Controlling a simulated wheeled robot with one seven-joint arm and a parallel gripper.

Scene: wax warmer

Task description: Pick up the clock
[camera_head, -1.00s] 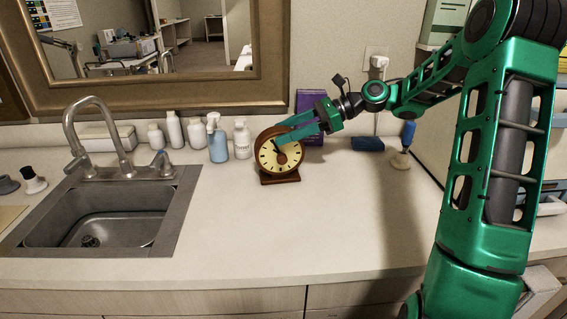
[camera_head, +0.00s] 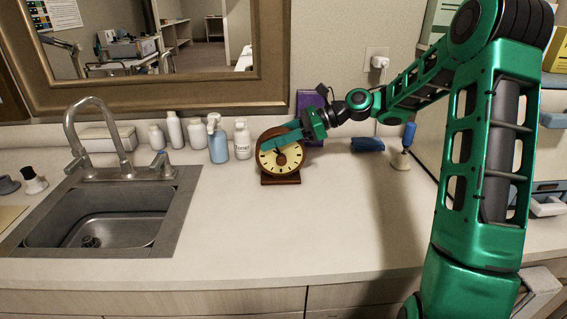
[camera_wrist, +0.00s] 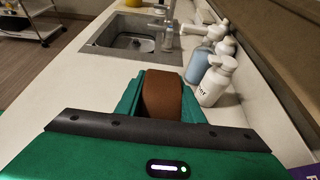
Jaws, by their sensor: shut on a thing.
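The clock (camera_head: 280,160) is a round brown wooden clock with a cream face, upright on a small base. It stands on the white counter right of the sink, and I see no clear gap under its base in the head view. My gripper (camera_head: 283,143) reaches in from the right and is shut on the clock's upper body, with one green finger crossing the top of the face. In the wrist view the clock's brown curved top (camera_wrist: 162,98) sits between the two green fingers. The far finger is mostly hidden in the head view.
Left of the clock stand a white pump bottle (camera_head: 242,140), a blue bottle (camera_head: 218,142) and other white bottles. The sink (camera_head: 95,215) and tap (camera_head: 92,130) are farther left. A purple box (camera_head: 309,103) stands behind my gripper. The counter in front is clear.

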